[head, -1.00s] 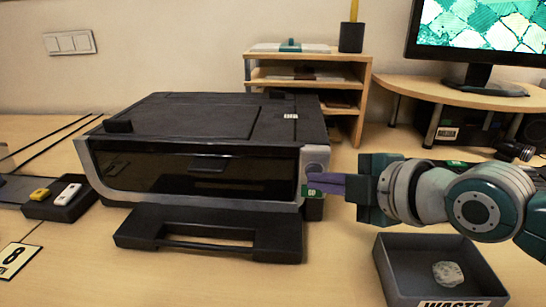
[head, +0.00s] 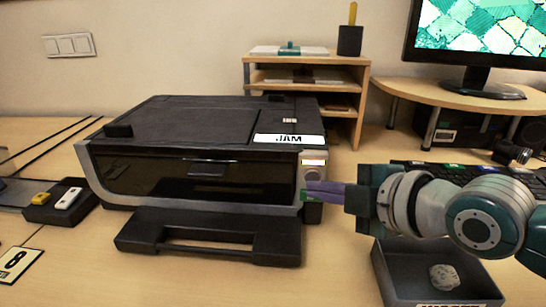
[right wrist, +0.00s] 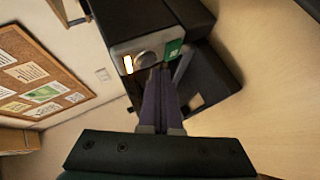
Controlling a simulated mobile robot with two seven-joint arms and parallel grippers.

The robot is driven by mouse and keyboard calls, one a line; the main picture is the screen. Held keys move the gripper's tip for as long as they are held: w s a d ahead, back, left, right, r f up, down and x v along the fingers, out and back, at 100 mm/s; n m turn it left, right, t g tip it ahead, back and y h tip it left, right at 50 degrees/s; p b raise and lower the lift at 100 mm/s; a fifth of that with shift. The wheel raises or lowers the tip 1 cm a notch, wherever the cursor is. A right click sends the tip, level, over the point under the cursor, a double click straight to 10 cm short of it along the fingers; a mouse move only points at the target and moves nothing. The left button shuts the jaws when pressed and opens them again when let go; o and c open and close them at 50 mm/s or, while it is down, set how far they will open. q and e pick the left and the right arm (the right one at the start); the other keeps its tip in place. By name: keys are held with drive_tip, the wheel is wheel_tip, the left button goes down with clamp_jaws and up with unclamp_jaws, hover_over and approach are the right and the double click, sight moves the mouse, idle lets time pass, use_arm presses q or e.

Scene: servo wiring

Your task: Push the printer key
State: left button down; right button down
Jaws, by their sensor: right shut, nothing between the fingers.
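The black and grey printer (head: 205,140) stands on the desk. The right wrist view shows the round key (right wrist: 145,59) between the lit window (right wrist: 128,65) and the green label (right wrist: 173,53). My right gripper (head: 306,190) is shut and empty, its purple fingertips close to the post just below the key. I cannot tell whether they touch. My left gripper is out of view.
A grey waste bin (head: 390,282) with a crumpled pale lump (head: 445,277) stands below my right arm. A keyboard (head: 440,170) lies behind the arm. A small tray (head: 45,212) with yellow and white pieces is left of the printer. A wooden shelf (head: 364,100) stands behind.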

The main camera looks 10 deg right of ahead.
drive_tip(key=s+a+p, duration=0.1)
drive_tip(key=s+p, duration=0.4)
drive_tip(key=shift+s+a, duration=0.35)
drive_tip(key=shift+s, duration=0.05)
idle(1.9)
